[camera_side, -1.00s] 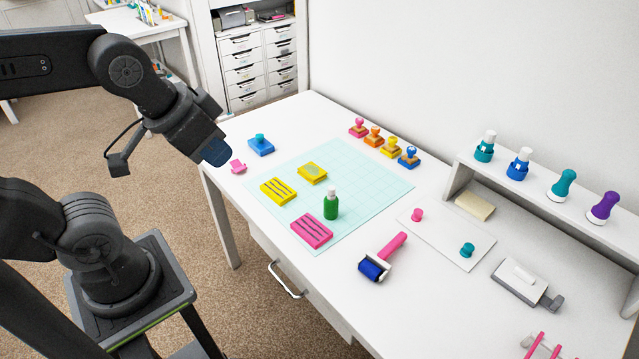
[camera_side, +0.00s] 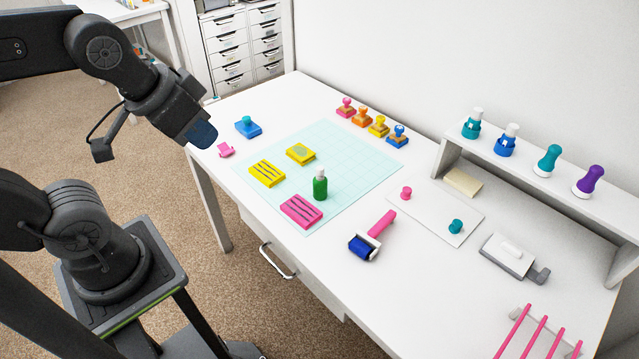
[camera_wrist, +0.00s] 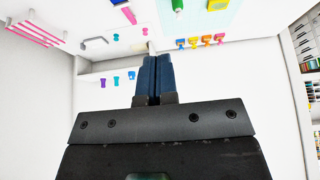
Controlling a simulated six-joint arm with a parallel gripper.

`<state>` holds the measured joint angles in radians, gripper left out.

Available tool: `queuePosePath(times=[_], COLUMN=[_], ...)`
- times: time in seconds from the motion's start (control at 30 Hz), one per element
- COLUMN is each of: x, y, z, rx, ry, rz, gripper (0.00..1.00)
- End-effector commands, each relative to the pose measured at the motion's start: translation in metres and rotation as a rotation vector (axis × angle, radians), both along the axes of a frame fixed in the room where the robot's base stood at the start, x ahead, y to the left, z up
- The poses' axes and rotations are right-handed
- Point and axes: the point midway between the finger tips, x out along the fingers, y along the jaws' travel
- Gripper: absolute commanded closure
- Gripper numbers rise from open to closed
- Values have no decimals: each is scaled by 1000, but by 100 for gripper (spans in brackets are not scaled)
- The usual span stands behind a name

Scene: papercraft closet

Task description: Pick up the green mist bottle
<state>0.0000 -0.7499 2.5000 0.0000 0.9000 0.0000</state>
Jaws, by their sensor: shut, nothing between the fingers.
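The green mist bottle (camera_side: 320,185) stands upright on the pale aqua grid mat (camera_side: 352,160), with a white cap on top. It is just right of the pink striped block. My gripper (camera_side: 203,137) is at the upper left, above the table's left edge, well away from the bottle. In the wrist view my gripper (camera_wrist: 154,75) shows two blue fingers pressed together with nothing between them. The wrist view also shows the green bottle (camera_wrist: 178,5), cut off by the top edge.
Near the bottle lie a pink striped block (camera_side: 301,211), yellow blocks (camera_side: 267,173) and a pink-handled roller (camera_side: 372,237). Several stamps (camera_side: 379,126) line the mat's back edge. A white shelf (camera_side: 520,165) with bottles stands at right. A blue stamp pad (camera_side: 248,128) sits at left.

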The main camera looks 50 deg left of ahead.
Motion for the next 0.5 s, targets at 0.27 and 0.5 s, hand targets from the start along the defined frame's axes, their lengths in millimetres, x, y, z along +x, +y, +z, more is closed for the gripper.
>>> queuePosePath(times=[0.27, 0.5], x=[0, 0], y=[0, 0], z=[0, 0], rx=[0, 0], ry=[0, 0], rz=[0, 0], gripper=[100, 88])
